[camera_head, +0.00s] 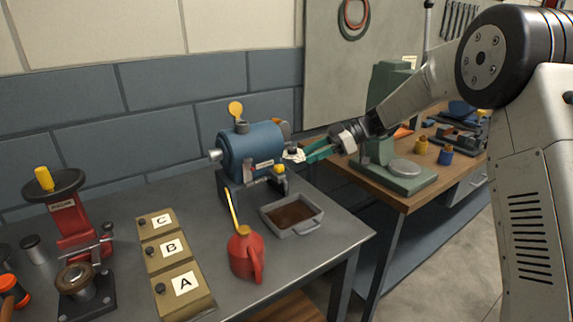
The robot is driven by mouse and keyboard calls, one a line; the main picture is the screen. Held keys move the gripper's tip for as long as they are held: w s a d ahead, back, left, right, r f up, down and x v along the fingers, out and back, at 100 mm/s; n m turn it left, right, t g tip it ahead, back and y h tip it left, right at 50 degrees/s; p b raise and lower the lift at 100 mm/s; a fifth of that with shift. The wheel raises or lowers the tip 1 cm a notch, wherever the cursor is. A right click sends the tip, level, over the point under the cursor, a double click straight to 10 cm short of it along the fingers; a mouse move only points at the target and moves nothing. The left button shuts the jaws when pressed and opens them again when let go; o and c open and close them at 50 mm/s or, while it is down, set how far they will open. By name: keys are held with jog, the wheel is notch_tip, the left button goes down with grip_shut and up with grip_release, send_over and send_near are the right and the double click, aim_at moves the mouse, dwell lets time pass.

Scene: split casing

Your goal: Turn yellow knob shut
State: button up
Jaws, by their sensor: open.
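A blue cylindrical casing (254,148) stands on a dark bracket on the grey bench. A small yellow knob (279,168) sits low at its right front, above a metal tray of brown contents (292,216). A round yellow piece (236,108) stands on top of the casing. I cannot tell from this view how far the low knob is turned. My gripper (304,156), with green fingers, is open at the casing's right end, above and right of the low knob. It appears apart from that knob. A pale piece by the fingertips is too small to make out.
A red oil can (245,253) with a yellow spout stands before the casing. Boxes marked A, B and C (171,249) and a red hand-wheel device (70,220) with a yellow handle are to the left. A wooden bench (408,199) with a green machine stands right.

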aim_at(281, 166)
jog(key=shift+n, duration=0.4)
jog(key=a+f, duration=0.1)
jog(key=a, duration=0.1)
jog(key=w+a+f, duration=0.1)
jog(key=a+f, duration=0.1)
jog(key=a, duration=0.1)
jog(key=a+f, duration=0.1)
jog(key=a, duration=0.1)
jog(key=shift+w+a+f, duration=0.15)
jog(key=shift+a+f, duration=0.1)
jog(key=shift+a, duration=0.05)
jog(key=c, duration=1)
